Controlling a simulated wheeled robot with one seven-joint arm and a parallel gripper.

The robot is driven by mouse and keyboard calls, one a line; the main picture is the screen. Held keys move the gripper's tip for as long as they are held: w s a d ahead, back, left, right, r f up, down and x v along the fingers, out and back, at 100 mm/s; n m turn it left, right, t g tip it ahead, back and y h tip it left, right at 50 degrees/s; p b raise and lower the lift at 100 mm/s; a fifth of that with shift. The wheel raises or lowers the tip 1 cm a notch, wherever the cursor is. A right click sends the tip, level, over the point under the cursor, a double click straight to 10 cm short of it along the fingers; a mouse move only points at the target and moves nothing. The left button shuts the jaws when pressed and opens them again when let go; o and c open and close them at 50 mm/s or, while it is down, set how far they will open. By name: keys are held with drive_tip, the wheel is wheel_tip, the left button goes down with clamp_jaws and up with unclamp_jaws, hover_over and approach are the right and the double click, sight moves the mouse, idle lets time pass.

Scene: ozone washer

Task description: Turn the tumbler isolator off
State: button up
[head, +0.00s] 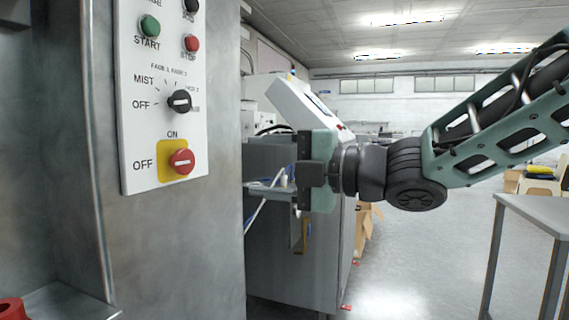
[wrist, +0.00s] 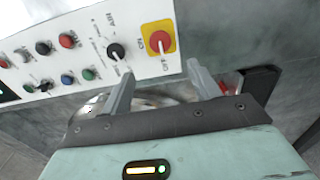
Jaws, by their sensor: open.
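The isolator is a red rotary knob (head: 181,161) on a yellow square plate (head: 168,174), low on the white control panel (head: 130,60). ON is printed above it and OFF to its left. A pale bar crosses its face and looks roughly level in the head view. The knob also shows in the wrist view (wrist: 160,41), near the top, beyond the fingertips. My gripper (head: 302,171) is to the right of the panel, apart from it. In the wrist view its two fingers (wrist: 160,70) are spread and empty, with the knob ahead, roughly between them.
A black selector knob (head: 179,101) sits just above the isolator, with green (head: 150,26) and red (head: 191,44) buttons higher up. A grey machine (head: 290,255) stands behind my gripper. A grey table (head: 535,215) is at the right.

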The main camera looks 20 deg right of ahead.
drive_tip(key=shift+v, duration=1.5)
wheel_tip(320, 180, down, 17)
drive_tip(key=s+m+g+h, duration=0.1)
drive_tip(key=m+g+h, duration=0.1)
drive_tip(key=m+h, duration=0.95)
drive_tip(key=s+f+m+g+h, duration=0.1)
drive_tip(key=s+f+m+g, duration=0.35)
drive_tip(key=s, duration=0.45)
drive_tip(key=s+f+m+g+h, duration=0.1)
drive_tip(key=s+f+m+g, duration=0.3)
drive_tip(key=s+f, duration=0.3)
drive_tip(key=s+r+m+p, duration=0.1)
drive_tip(key=s+r+p, duration=0.2)
drive_tip(key=r+p, duration=2.1)
drive_tip(key=shift+r, duration=0.2)
